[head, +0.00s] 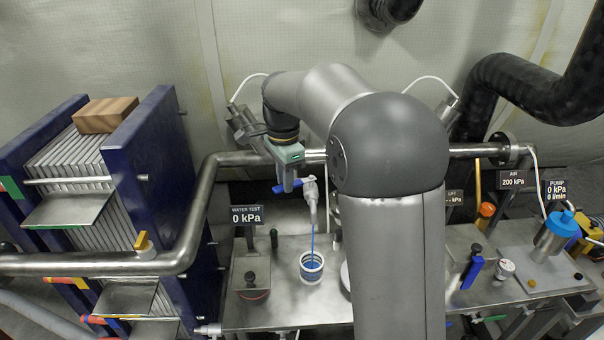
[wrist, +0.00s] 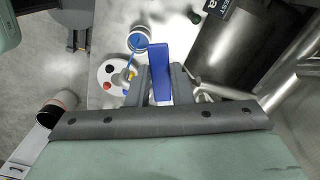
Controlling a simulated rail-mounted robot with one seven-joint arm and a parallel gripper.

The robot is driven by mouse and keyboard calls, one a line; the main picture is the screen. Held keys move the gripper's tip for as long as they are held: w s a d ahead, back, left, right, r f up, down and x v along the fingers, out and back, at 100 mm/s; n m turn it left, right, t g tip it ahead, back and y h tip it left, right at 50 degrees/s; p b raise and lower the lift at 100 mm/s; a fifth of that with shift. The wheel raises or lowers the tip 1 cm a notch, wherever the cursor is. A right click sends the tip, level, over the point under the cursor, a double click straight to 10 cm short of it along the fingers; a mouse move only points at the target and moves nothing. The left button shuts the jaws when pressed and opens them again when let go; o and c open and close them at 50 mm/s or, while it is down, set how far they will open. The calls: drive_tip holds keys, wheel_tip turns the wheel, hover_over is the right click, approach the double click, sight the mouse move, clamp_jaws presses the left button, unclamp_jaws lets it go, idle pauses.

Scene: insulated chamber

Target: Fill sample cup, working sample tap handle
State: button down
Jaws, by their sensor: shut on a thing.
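The sample tap (head: 311,200) hangs under the steel pipe. Its blue handle (head: 307,181) also shows in the wrist view (wrist: 158,65). My gripper (head: 290,186) is shut on the handle, with one grey finger on each side of it in the wrist view (wrist: 160,88). A thin blue stream (head: 313,240) runs from the tap spout down into the white sample cup (head: 312,277). The cup stands upright on the steel bench and holds blue liquid. It also shows in the wrist view (wrist: 132,48). The fill level against its rim is hard to tell.
A WATER TEST sign (head: 246,215) reading 0 kPa stands left of the tap. A white disc with coloured dots (wrist: 112,78) lies beside the cup. The pipe (head: 190,235) and plate stack (head: 75,165) bound the left. A blue-capped vessel (head: 552,238) stands far right.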

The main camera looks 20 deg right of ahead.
drive_tip(key=c, duration=1.3)
unclamp_jaws()
wheel_tip(320, 180, up, 18)
drive_tip(key=shift+f, duration=0.25)
